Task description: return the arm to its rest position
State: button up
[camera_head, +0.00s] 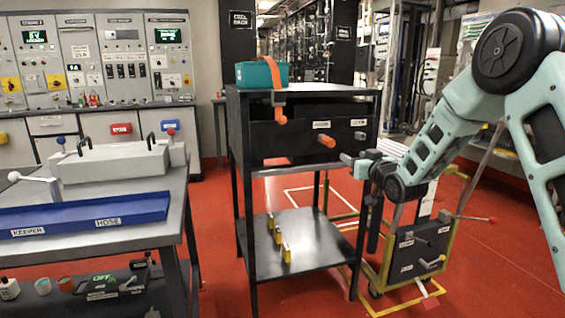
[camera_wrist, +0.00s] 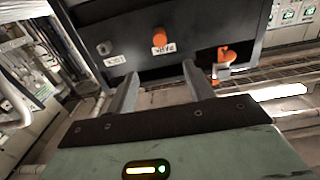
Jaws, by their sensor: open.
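My gripper (camera_head: 348,159) is at the front right of the black cabinet (camera_head: 285,152) in the head view, with my teal arm reaching in from the right. In the wrist view my gripper (camera_wrist: 160,72) has its two fingers apart with nothing between them. They point at the cabinet front, where an orange knob (camera_wrist: 159,40) and a dark knob (camera_wrist: 104,48) show. The orange knob also shows in the head view (camera_head: 326,141), left of the fingertips. Whether the fingers touch the cabinet I cannot tell.
A teal box (camera_head: 256,74) with an orange strap sits on the cabinet. Yellow-and-black pieces stand on its lower shelf (camera_head: 300,247). A grey bench with a blue tray (camera_head: 85,216) is at left. A yellow-framed cart (camera_head: 415,252) stands below my arm. Red floor is clear at right.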

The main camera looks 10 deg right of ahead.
jog(key=s+a+f+n+g+y, duration=0.15)
jog(key=s+a+g, duration=0.25)
jog(key=s+a, duration=0.5)
jog(key=s+a+f+n+g+y, duration=0.1)
jog(key=s+a+f+g, duration=0.4)
jog(key=a, duration=0.8)
jog(key=s+a+f+n+g+h, duration=0.1)
jog(key=s+a+n+g, duration=0.15)
jog(key=s, duration=0.85)
jog(key=s+a+n+g+h, duration=0.1)
jog(key=s+g, duration=0.2)
jog(key=s, duration=0.8)
jog(key=s+a+f+n+g+h, duration=0.1)
jog(key=s+g, duration=0.2)
jog(key=s, duration=0.8)
notch_tip(320, 180, up, 18)
jog(key=s+p, duration=0.1)
jog(key=p, duration=1.7)
jog(key=shift+s, duration=0.2)
jog(key=shift+d+r+g, duration=0.1)
jog(key=shift+g, duration=0.15)
